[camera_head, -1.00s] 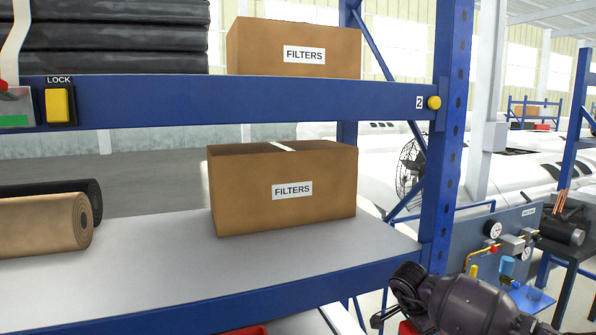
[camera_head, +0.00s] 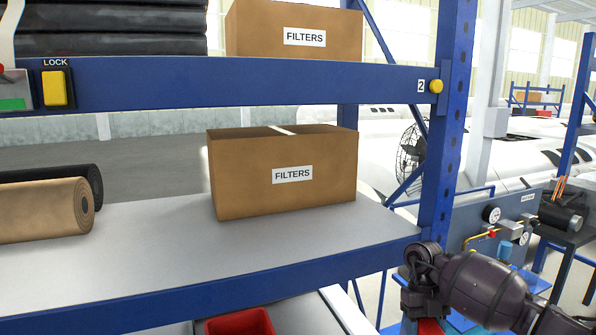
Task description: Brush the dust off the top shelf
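The blue shelving rack fills the left and middle of the head view. Its upper shelf has a blue front beam (camera_head: 250,82) with a yellow LOCK switch (camera_head: 54,88) and a yellow knob (camera_head: 436,86) by the number 2. The upper shelf's top surface is hidden behind this beam, and I see no dust or brush. The lower grey shelf (camera_head: 150,255) is bare at the front. My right arm is at the lower right; the part at its end (camera_head: 424,280) is dark, and its fingers cannot be made out. My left gripper is not in view.
Another FILTERS box (camera_head: 295,35) and black stacked bundles (camera_head: 110,30) are above. A rack upright (camera_head: 450,140) stands right, near a gauge panel (camera_head: 490,240). A red bin (camera_head: 240,325) is below.

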